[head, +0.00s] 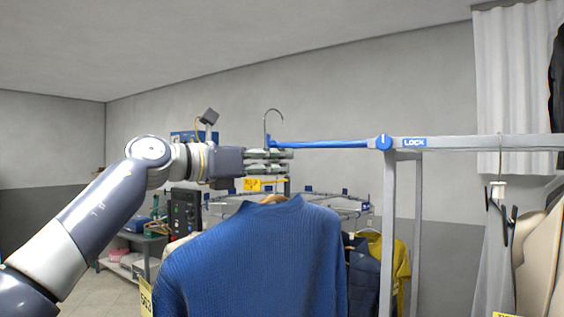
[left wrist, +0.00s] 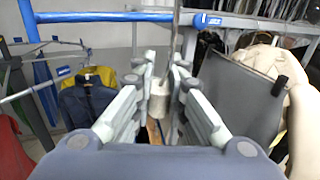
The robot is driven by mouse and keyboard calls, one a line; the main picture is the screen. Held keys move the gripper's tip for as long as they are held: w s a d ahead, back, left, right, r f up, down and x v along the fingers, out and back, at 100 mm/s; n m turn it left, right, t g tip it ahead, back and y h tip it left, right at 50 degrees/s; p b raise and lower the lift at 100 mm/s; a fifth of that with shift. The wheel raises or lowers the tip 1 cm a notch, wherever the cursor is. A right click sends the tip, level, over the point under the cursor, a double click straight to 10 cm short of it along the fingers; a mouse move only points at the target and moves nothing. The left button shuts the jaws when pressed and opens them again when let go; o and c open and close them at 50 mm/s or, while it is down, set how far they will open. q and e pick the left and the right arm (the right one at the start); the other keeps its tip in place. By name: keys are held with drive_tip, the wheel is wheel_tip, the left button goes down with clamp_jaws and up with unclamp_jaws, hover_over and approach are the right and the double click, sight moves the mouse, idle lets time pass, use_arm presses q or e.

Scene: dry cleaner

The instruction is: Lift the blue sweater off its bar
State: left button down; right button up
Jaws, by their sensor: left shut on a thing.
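The blue sweater (head: 255,255) hangs upright on a wooden hanger (head: 274,199) whose metal hook (head: 273,112) stands up above my left gripper (head: 275,161). The gripper comes in from the left and is shut on the hanger's neck, above the sweater's collar. The blue bar (head: 330,144) runs right from near the hook; the hook's top is well above it and looks not to rest on it. In the left wrist view, a pale neck piece (left wrist: 158,98) sits between the fingers (left wrist: 160,85), and the sweater is mostly hidden. My right gripper is not in view.
The bar meets a grey rack at a blue round lock (head: 383,142). Behind hang a yellow garment (head: 402,258) and a dark blue vest (head: 362,275). Pale clothes (head: 545,250) hang at the right. A low shelf (head: 140,240) stands back left.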

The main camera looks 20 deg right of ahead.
use_arm(q)
drive_tip(key=s+a+b, duration=0.5)
drive_tip(key=s+a, duration=0.5)
drive_tip(key=a, duration=0.4)
drive_tip(key=s+a+b, duration=0.5)
drive_tip(key=s+a, duration=0.5)
drive_tip(key=a, duration=0.4)
drive_tip(key=shift+s, duration=0.3)
drive_tip(key=shift+a, duration=0.1)
